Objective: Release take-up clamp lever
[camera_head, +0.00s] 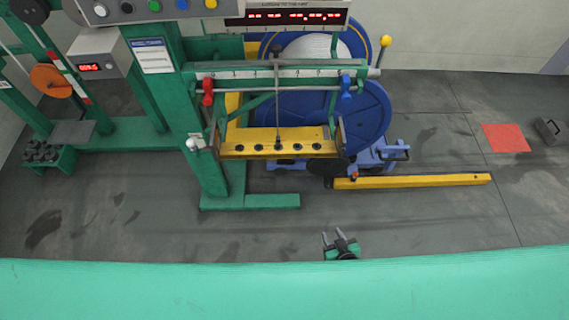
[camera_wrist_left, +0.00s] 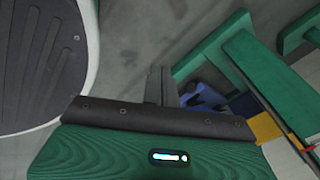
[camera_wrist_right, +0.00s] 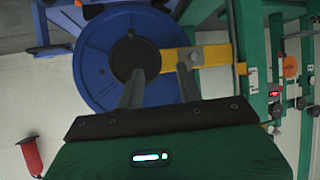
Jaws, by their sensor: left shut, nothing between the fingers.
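A lever with a yellow ball knob (camera_head: 385,42) stands upright at the right of the blue take-up reel (camera_head: 372,112); I cannot tell for sure that it is the clamp lever. The reel also shows in the right wrist view (camera_wrist_right: 92,62), behind the fingers. My right gripper (camera_head: 333,236) is open and empty, low in front of the machine and well apart from the lever. Its two spread fingers show in the right wrist view (camera_wrist_right: 160,85). My left gripper (camera_wrist_left: 156,84) is shut and empty over the floor; it is not in the head view.
A green frame (camera_head: 205,130) with a yellow perforated bar (camera_head: 235,150) stands before the reel. A control panel (camera_head: 150,8) is at upper left. A red floor mat (camera_head: 505,138) lies right. The front floor is clear.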

